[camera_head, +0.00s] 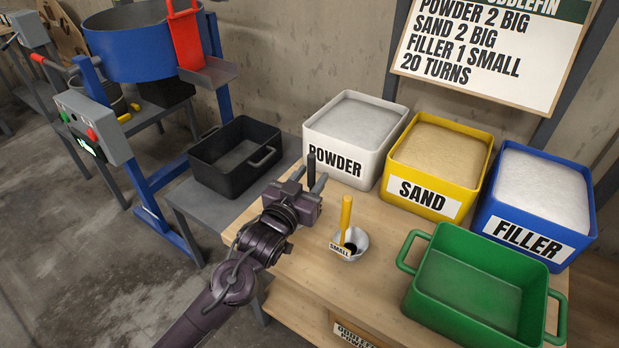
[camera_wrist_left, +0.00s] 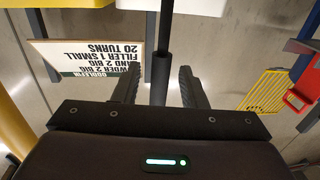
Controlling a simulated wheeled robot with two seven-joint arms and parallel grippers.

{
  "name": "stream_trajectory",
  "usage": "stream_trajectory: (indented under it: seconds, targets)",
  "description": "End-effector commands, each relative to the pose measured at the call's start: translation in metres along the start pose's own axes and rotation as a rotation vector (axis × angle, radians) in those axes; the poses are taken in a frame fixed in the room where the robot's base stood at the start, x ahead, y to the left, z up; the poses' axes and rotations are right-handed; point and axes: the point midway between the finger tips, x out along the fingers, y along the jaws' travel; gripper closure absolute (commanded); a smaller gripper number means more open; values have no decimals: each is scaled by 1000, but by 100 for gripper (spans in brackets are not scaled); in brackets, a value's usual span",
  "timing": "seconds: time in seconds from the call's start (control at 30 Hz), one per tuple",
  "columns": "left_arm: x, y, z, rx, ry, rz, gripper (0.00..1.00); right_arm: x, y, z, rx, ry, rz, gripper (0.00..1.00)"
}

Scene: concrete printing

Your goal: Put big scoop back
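The big scoop is seen only as an upright black handle (camera_head: 311,168) in front of the white powder bin; its bowl is hidden behind my gripper. My left gripper (camera_head: 312,181) is open, with one finger on each side of the handle. In the left wrist view the black handle (camera_wrist_left: 161,60) stands between the two fingers (camera_wrist_left: 160,88), with a gap visible on both sides. Whether anything holds the scoop from below cannot be seen. My right gripper is not in view.
A small scoop with a yellow handle (camera_head: 346,218) stands in a holder marked SMALL. Behind are the powder bin (camera_head: 333,162), sand bin (camera_head: 422,203) and filler bin (camera_head: 521,233). A green tray (camera_head: 475,309) is at right, a black tray (camera_head: 216,173) at left.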

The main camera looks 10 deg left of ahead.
Motion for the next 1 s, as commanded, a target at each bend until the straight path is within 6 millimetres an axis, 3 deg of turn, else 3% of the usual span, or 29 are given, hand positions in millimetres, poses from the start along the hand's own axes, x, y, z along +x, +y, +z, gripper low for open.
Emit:
stream_trajectory:
  seconds: [0.27,0.7,1.0]
  targets:
    - [-8,0,-1,-1,-2,0,62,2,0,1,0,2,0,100]
    - [-91,0,-2,-1,-4,1,62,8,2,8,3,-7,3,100]
    - [-118,0,-2,0,-1,0,62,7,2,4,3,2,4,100]
